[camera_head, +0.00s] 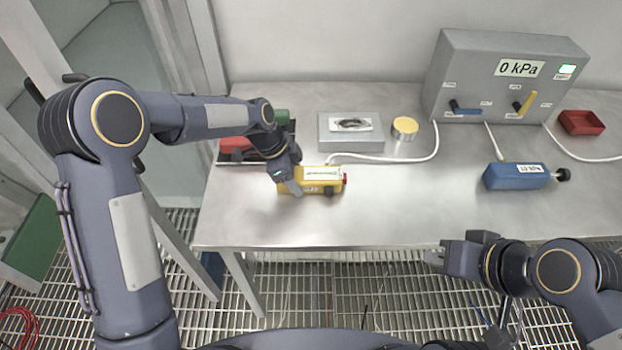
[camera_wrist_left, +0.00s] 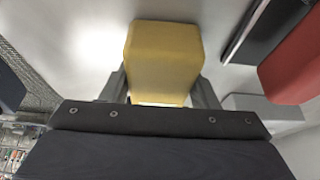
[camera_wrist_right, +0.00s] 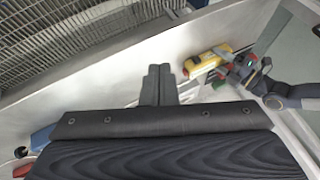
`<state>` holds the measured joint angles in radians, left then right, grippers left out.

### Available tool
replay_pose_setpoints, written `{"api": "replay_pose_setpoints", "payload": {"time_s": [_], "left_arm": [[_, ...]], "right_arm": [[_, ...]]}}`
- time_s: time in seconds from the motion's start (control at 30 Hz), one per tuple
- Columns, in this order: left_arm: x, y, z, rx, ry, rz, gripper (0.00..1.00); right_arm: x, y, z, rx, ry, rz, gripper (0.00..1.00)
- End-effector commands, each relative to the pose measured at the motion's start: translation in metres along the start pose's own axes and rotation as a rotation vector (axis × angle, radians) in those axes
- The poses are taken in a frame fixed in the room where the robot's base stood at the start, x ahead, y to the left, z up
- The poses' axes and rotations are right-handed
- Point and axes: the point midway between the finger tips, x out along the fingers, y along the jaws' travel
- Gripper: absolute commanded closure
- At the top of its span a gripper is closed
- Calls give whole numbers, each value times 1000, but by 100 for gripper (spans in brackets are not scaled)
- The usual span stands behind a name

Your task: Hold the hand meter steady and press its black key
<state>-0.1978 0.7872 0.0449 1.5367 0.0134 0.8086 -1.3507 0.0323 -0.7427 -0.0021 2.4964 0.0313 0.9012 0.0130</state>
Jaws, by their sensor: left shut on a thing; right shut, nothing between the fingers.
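The yellow hand meter (camera_head: 315,174) lies on the steel table, with a pale label on top, a dark key (camera_head: 329,190) on its near side and a red end at its right. My left gripper (camera_head: 291,184) is shut on its left part. In the left wrist view the yellow body (camera_wrist_left: 163,60) sits between the two fingers. My right gripper (camera_head: 437,256) is shut and empty, in front of the table's near edge and well to the right of the meter. The right wrist view shows its fingers (camera_wrist_right: 160,82) together and the meter (camera_wrist_right: 203,64) beyond.
A grey box (camera_head: 350,142) and a yellow-topped round tin (camera_head: 405,128) stand behind the meter. A grey panel (camera_head: 470,70) reads 0 kPa. A blue device (camera_head: 515,176) and a red tray (camera_head: 581,122) lie at right. Red and green items are left of the box. The table's middle front is clear.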

Motion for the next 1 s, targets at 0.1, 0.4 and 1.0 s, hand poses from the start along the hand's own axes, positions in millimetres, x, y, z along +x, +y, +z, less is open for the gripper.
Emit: {"api": "replay_pose_setpoints", "payload": {"time_s": [0.1,0.4,1.0], "left_arm": [[0,0,0,0,1,-1,73],[0,0,0,0,1,-1,73],[0,0,0,0,1,-1,73]], "right_arm": [[0,0,0,0,0,0,100],[0,0,0,0,0,0,100],[100,-8,-50,-233,108,18,100]]}}
